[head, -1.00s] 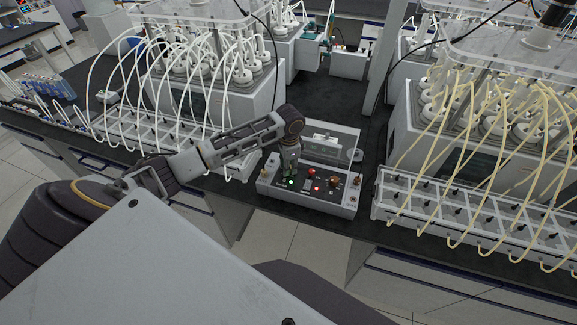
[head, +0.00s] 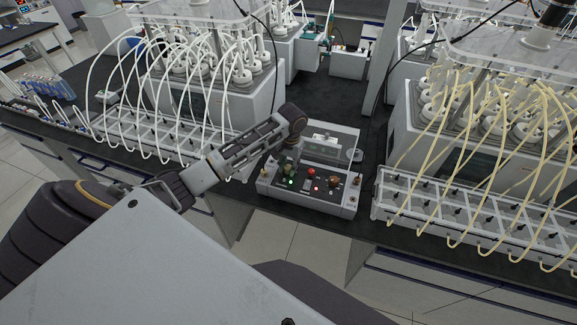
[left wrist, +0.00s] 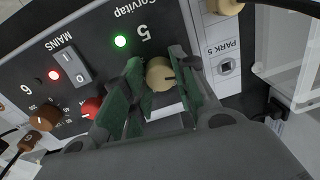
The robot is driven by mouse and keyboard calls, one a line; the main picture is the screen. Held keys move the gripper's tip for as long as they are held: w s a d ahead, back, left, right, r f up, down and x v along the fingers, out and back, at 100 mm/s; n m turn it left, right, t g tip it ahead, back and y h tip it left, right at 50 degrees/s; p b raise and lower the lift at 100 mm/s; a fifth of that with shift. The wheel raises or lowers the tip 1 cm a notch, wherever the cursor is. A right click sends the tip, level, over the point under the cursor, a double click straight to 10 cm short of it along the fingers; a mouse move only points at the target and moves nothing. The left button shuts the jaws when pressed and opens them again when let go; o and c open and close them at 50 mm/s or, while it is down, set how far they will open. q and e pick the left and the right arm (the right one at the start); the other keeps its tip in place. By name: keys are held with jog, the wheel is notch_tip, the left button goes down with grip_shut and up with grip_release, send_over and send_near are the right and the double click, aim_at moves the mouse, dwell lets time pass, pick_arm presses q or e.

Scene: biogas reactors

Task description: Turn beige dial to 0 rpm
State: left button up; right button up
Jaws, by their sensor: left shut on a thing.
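The beige dial (left wrist: 158,74) is on the dark panel beside the white "5", with a dark pointer line across its face toward the right of the left wrist view. My left gripper (left wrist: 157,85) has its green fingers on either side of the dial, shut on it. In the head view, my left gripper (head: 287,168) reaches down onto the left part of the control box (head: 307,207) and hides the dial there. My right gripper is not in view.
The panel also has a red knob (left wrist: 92,108), a brown knob (left wrist: 45,118), a mains switch (left wrist: 68,62) and a lit green lamp (left wrist: 120,41). Tubed reactor racks flank the box, one on the left (head: 160,138) and one on the right (head: 470,220).

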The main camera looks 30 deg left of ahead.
pick_arm(q)
jog(key=n, duration=0.3)
jog(key=shift+n, duration=2.3)
jog(key=o, duration=1.1)
jog(key=shift+c, duration=0.2)
jog(key=shift+r, duration=0.1)
